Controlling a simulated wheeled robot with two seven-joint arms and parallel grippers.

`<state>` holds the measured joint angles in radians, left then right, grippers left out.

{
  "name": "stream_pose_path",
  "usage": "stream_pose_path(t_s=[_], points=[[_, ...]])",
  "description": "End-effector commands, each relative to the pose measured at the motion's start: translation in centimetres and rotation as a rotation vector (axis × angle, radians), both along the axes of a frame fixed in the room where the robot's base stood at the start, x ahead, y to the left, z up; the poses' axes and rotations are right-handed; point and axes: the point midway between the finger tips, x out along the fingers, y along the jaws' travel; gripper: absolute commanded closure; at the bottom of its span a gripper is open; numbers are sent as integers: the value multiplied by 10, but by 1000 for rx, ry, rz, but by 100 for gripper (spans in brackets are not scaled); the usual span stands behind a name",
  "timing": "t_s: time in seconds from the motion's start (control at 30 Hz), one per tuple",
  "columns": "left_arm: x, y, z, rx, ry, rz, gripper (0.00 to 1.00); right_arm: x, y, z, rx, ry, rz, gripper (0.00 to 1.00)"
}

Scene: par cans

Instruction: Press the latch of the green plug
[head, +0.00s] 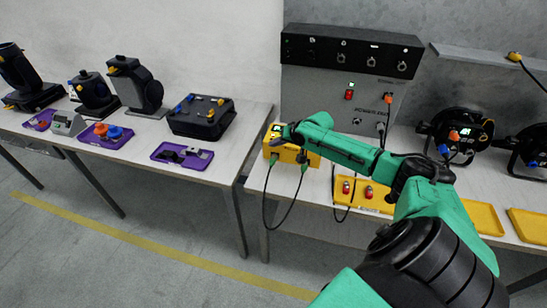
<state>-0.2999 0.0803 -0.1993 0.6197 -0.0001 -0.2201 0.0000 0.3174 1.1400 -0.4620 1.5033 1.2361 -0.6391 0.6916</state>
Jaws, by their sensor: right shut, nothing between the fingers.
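A yellow box (312,159) stands at the left front edge of the right-hand bench. Two small green plugs show at its front, one on the left (273,158) and one on the right (304,166), each with a dark cable hanging below the bench edge. I cannot tell which one the task means, and their latches are too small to make out. My right gripper (284,133) is over the top of the yellow box, shut and empty, and hides part of it. Whether it touches the box is not clear. My left gripper is not in view.
A grey panel (325,100) with a black top unit (350,50) stands behind my right arm. Yellow trays (484,217) lie along the bench front. Black lamps (460,133) stand at right. The left table (225,145) holds lamps, a black case (202,117) and purple trays (180,156).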

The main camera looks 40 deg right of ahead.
Motion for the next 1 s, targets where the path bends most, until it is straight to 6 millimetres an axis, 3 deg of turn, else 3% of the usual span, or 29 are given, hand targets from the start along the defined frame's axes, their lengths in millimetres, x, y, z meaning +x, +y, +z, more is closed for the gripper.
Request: stream_pose_path(t_s=[0.03, 0.27, 1.0], points=[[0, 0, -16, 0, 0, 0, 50, 0, 0, -15, 0, 0, 0, 100], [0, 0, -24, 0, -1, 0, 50, 0, 0, -34, 0, -1, -1, 100], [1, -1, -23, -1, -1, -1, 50, 0, 0, -34, 0, -1, -1, 100]])
